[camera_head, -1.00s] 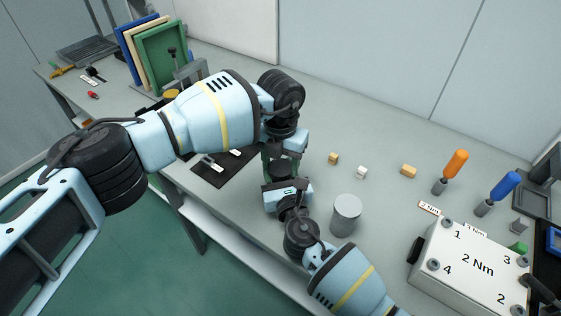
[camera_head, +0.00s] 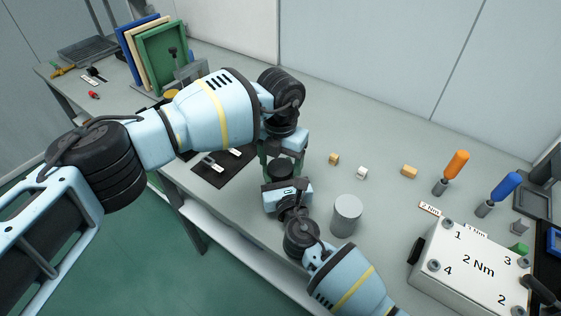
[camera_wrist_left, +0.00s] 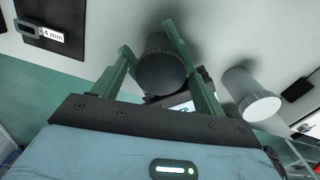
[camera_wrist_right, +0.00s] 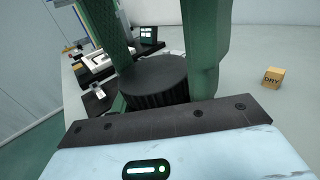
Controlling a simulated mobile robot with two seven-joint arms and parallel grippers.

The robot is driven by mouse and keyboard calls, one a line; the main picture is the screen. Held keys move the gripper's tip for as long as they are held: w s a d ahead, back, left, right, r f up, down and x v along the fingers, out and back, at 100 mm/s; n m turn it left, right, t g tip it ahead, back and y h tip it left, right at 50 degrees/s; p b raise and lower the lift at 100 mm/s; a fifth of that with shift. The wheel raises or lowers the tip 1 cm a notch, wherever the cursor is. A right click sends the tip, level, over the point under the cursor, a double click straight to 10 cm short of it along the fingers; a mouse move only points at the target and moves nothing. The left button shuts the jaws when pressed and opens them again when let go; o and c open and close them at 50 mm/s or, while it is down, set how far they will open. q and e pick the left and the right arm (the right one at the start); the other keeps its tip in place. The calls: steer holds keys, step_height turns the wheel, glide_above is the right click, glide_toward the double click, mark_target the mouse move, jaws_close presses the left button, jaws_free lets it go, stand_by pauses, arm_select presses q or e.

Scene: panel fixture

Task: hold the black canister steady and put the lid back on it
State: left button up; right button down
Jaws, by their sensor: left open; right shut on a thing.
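The black canister (camera_wrist_left: 153,44) stands on the bench at its front edge, mostly hidden by my arms in the head view. A black ribbed lid (camera_wrist_right: 155,80) appears to rest on its top; it also shows in the left wrist view (camera_wrist_left: 162,75). I cannot tell how firmly it sits. My left gripper (camera_wrist_left: 148,38) is above, open, with one finger on each side of the lid. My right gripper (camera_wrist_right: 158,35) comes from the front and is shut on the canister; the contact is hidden.
A grey cylinder (camera_head: 346,215) stands just right of my right gripper. Small blocks (camera_head: 409,171), orange and blue screwdrivers (camera_head: 457,163) and a numbered 2 Nm box (camera_head: 470,265) are further right. A black mat (camera_head: 215,172) lies to the left.

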arm_select(q)
step_height(320, 180, up, 4)
steer(key=shift+s+d+r, duration=0.1)
steer(key=shift+s+d, duration=0.05)
arm_select(e)
steer(key=shift+d+f, duration=0.1)
steer(key=shift+f, duration=0.05)
arm_select(q)
steer(key=shift+c, duration=0.3)
steer(key=shift+c, duration=1.1)
steer(key=n, duration=0.2)
steer(key=r+n, duration=0.1)
steer(key=n, duration=0.4)
steer(key=shift+r, duration=0.25)
steer(key=n, duration=0.2)
steer(key=r+n, duration=0.1)
steer(key=n, duration=0.1)
steer(key=shift+n, duration=0.3)
steer(key=n, duration=0.2)
steer(key=r+n, duration=0.1)
steer(key=n, duration=0.1)
steer(key=shift+n, duration=0.3)
